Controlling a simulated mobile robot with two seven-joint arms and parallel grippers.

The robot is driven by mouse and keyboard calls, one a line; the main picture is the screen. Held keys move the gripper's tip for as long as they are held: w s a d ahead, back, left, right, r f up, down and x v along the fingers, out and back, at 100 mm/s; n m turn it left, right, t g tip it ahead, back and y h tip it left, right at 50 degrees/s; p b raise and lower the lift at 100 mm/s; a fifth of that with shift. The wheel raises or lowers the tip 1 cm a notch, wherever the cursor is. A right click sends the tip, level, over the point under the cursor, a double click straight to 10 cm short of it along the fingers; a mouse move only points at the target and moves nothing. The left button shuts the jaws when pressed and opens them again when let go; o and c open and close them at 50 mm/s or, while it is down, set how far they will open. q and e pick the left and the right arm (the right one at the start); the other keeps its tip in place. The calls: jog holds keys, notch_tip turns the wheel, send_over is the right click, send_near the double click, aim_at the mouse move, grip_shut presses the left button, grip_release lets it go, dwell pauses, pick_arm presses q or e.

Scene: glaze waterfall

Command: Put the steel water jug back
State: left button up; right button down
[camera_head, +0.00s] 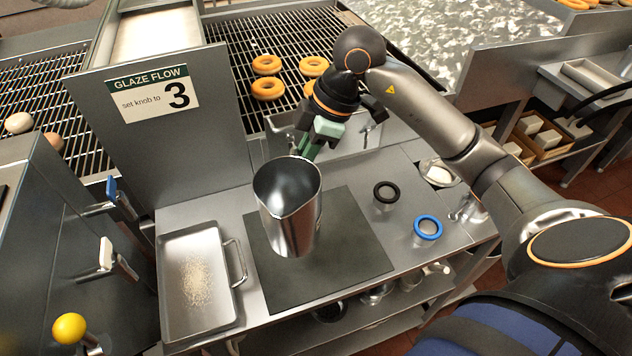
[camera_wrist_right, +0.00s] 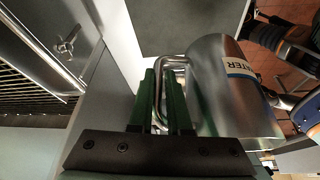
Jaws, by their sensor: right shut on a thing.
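The steel water jug (camera_head: 289,208) is upright above the dark mat on the steel table in the head view. Its inside looks empty. In the right wrist view the jug (camera_wrist_right: 225,100) shows a label ending in "TER" on its side. My right gripper (camera_head: 311,146) reaches in from the right behind the jug. Its green fingers (camera_wrist_right: 163,105) are shut on the jug's handle. I cannot tell for sure whether the jug's base touches the mat. My left gripper does not show.
The dark mat (camera_head: 345,245) lies mid-table. A metal tray (camera_head: 175,320) with crumbs is left of it. Behind are a "GLAZE FLOW" panel (camera_head: 152,130) and a conveyor with doughnuts (camera_head: 268,88).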

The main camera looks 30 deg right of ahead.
jog(key=w+d+f, duration=0.1)
jog(key=f, duration=0.2)
jog(key=w+d+f, duration=0.1)
jog(key=d+f, duration=0.1)
jog(key=f, duration=0.1)
jog(key=w+d+f, duration=0.1)
jog(key=d+f, duration=0.1)
jog(key=f, duration=0.1)
jog(key=shift+w+d+f+b, duration=0.1)
jog(key=shift+d+f+b, duration=0.15)
jog(key=shift+b, duration=0.1)
jog(key=c, duration=0.9)
grip_release()
jog(key=shift+o, duration=0.2)
jog(key=shift+r, duration=0.1)
jog(key=v, duration=1.2)
jog(key=shift+p, duration=0.4)
